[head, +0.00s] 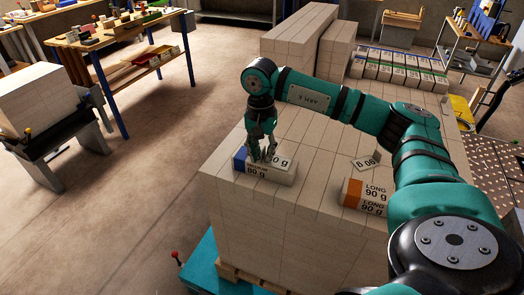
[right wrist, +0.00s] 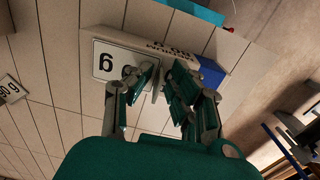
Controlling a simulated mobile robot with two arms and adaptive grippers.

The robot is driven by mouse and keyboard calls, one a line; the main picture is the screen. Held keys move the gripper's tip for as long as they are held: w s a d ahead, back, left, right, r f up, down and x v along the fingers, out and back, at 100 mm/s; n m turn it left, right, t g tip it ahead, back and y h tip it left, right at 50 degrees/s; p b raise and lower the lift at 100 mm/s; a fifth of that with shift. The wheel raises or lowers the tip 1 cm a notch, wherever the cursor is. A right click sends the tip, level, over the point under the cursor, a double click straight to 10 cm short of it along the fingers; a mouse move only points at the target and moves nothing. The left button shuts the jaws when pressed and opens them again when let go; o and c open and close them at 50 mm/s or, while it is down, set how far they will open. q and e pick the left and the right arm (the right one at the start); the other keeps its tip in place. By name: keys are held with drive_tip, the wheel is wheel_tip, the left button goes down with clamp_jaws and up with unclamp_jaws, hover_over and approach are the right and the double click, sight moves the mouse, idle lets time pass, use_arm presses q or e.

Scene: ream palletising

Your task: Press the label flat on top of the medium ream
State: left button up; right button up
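The medium ream (head: 284,176) with a blue end lies on top of the front left part of the ream stack; its printed side and blue end also show in the right wrist view (right wrist: 208,71). My right gripper (head: 263,157) points down over the ream's top at the label. Its fingertips are close together; whether they touch the label I cannot tell. My left gripper is not in view.
A long ream (head: 352,192) with an orange end lies to the right on the stack. Taller wrapped blocks (head: 298,35) and rows of small labelled packs (head: 400,68) are at the back.

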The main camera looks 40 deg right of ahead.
drive_tip(key=shift+o, duration=0.7)
drive_tip(key=shift+r, duration=0.15)
